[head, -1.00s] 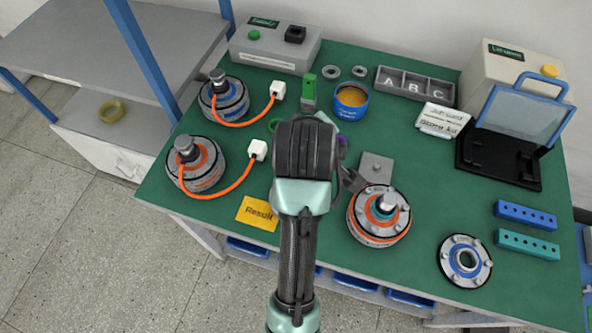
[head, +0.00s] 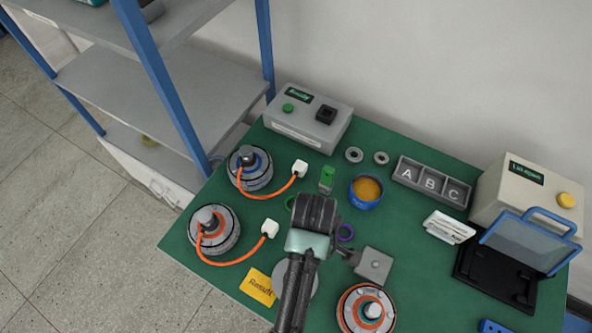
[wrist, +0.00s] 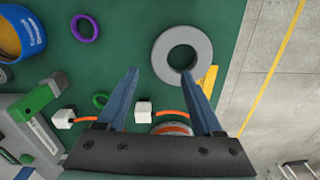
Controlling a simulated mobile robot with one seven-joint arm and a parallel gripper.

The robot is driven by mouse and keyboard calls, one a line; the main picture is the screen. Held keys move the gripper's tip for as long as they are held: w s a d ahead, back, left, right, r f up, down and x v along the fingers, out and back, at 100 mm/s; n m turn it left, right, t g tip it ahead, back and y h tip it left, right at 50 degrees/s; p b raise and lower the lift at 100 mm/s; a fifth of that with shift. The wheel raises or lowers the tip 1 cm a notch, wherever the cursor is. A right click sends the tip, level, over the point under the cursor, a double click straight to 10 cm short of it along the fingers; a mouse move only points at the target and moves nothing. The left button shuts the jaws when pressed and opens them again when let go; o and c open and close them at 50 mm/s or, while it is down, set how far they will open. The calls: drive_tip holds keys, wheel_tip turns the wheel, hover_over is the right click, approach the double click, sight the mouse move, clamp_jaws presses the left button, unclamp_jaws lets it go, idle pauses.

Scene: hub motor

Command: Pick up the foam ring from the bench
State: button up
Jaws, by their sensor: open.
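A thick grey ring, which looks like the foam ring (wrist: 203,48), lies flat on the green bench in the wrist view. In the head view the ring (head: 281,276) shows only in part, as my forearm covers the rest. My gripper (wrist: 160,74) is open and empty, its two fingers pointing toward the bench. The right fingertip overlaps the lower part of the ring in the wrist view; the left one is just outside its lower left edge. The fingers look above the ring, but I cannot tell how high. In the head view my wrist hides the fingers.
A purple ring (wrist: 85,28), a green ring (wrist: 101,100) and a blue tin (head: 366,192) lie near. Motors with orange cables (head: 214,230) stand left; another motor (head: 366,310) stands front right. A yellow card (head: 258,287) lies by the bench edge.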

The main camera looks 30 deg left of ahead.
wheel_tip(320, 180, down, 3)
drive_tip(key=shift+w+r, duration=0.1)
drive_tip(key=shift+r, duration=0.05)
drive_tip(key=shift+f, duration=0.75)
wheel_tip(320, 180, down, 4)
drive_tip(key=shift+a+f+p, duration=0.1)
drive_tip(key=shift+p, duration=0.2)
clamp_jaws()
